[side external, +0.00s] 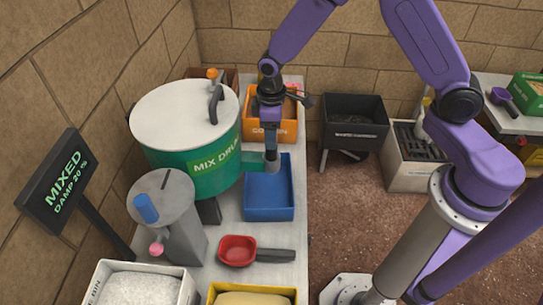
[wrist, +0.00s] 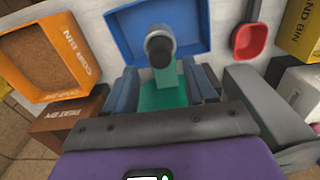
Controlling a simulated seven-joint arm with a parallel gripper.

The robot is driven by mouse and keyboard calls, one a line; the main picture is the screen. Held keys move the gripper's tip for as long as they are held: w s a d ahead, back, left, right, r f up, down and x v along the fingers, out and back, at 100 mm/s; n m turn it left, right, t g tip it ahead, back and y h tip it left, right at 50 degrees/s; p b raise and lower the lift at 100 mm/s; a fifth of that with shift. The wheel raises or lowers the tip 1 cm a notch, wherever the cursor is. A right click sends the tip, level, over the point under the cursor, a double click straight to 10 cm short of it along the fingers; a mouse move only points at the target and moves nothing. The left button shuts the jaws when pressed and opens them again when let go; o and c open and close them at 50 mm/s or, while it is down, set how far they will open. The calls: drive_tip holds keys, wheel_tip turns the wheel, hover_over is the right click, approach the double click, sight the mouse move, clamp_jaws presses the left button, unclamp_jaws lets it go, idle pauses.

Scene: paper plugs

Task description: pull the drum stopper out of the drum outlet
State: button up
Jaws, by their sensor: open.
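The green mix drum (side external: 195,165) with a white lid stands at the left of the bench in the side view. Its teal outlet (side external: 252,160) sticks out to the right; the outlet (wrist: 163,97) also shows in the wrist view. The drum stopper (wrist: 160,47) is a grey plug with a dark round end, seated at the outlet's end as far as I can see. My gripper (side external: 271,164) points down at the outlet, above the blue tray. In the wrist view my gripper (wrist: 163,88) is open, with its fingers on either side of the outlet and stopper. The stopper is mostly hidden in the side view.
The blue tray (side external: 270,213) lies below the outlet. An orange coir bin (wrist: 84,64) stands behind my gripper. A red scoop (side external: 238,250) lies in front of the tray, and a grey canister (side external: 180,230) stands before the drum.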

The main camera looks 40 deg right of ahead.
sight(272, 155)
drive_tip(key=shift+f, duration=1.85)
clamp_jaws()
